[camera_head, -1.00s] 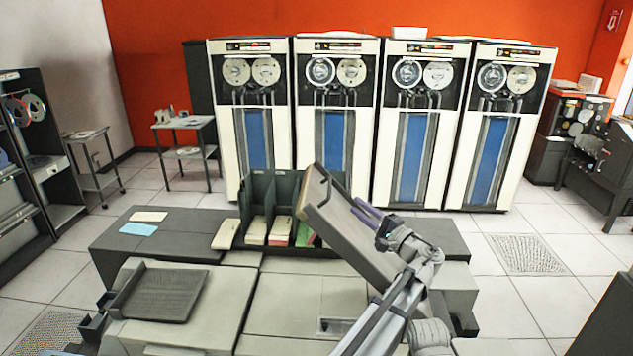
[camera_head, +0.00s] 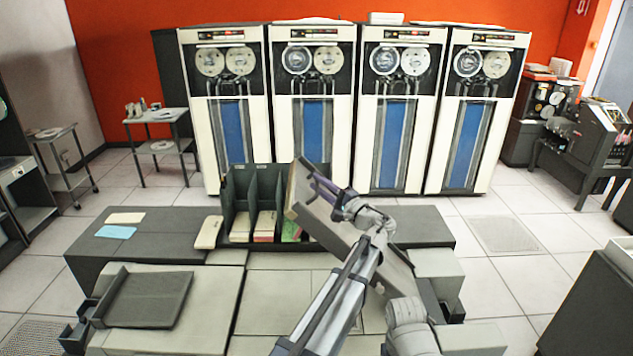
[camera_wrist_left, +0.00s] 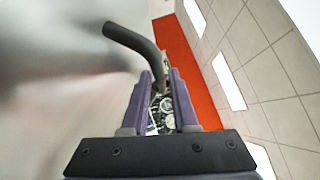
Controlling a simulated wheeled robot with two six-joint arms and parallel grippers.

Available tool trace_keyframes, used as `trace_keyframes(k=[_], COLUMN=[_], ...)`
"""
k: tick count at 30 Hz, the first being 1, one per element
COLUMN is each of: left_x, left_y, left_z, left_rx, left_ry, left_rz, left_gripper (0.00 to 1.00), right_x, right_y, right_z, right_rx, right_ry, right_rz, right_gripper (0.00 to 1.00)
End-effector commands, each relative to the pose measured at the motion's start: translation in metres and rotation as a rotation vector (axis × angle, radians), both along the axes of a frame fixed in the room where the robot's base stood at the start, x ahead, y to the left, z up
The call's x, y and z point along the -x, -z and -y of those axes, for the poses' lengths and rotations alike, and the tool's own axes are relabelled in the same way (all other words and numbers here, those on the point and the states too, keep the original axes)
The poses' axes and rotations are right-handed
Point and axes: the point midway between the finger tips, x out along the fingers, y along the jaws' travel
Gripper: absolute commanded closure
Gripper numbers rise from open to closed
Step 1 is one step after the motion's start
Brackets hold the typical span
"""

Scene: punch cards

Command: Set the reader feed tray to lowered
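A grey, tilted panel (camera_head: 330,227) with a light edge stands raised over the right part of the reader console. It may be the reader feed tray; I cannot tell for sure. My left gripper (camera_head: 318,187), with purple fingers, is in front of its upper part, and my arm hides much of its face. In the left wrist view my left gripper (camera_wrist_left: 160,78) has its fingers apart. A dark curved bar (camera_wrist_left: 133,42) reaches down to the gap between the fingertips; whether it touches them I cannot tell. My right gripper is not in view.
A dark shallow tray (camera_head: 145,300) lies on the console's left. A dark card rack (camera_head: 237,190) with card stacks stands behind, beside the panel. Tape cabinets (camera_head: 233,172) line the back wall. Floor (camera_head: 510,285) is clear at right.

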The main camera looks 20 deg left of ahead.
Motion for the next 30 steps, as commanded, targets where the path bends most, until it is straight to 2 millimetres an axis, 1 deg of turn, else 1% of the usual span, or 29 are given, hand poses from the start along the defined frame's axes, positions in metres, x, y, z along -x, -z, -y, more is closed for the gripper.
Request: trace_keyframes(k=[1,4,13,14,18,21,30], left_x=[-0.0025,-0.0047,-0.0054,-0.0053,-0.0053,-0.0053,-0.0053], left_y=[-0.0014,-0.0019,-0.0018,-0.0018,-0.0018,-0.0018,-0.0017], left_z=[-0.0044,-0.0085,-0.01,-0.0099,-0.0099,-0.0099,-0.01], left_rx=[0.0,0.0,0.0,0.0,0.0,0.0,0.0], left_ry=[-0.002,-0.001,0.0,0.0,0.0,0.0,0.0], left_rz=[0.0,0.0,0.001,0.001,0.001,0.001,0.0], left_gripper=[0.73,0.73,0.73,0.75,0.91,1.0,1.0], right_x=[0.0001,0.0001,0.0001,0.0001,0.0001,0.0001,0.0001], right_y=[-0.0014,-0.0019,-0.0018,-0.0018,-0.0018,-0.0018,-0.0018], right_z=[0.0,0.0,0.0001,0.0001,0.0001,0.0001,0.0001], right_rx=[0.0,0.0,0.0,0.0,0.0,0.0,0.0], right_ry=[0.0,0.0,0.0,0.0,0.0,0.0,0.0], right_rz=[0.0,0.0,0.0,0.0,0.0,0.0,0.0], right_gripper=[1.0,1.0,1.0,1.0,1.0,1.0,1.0])
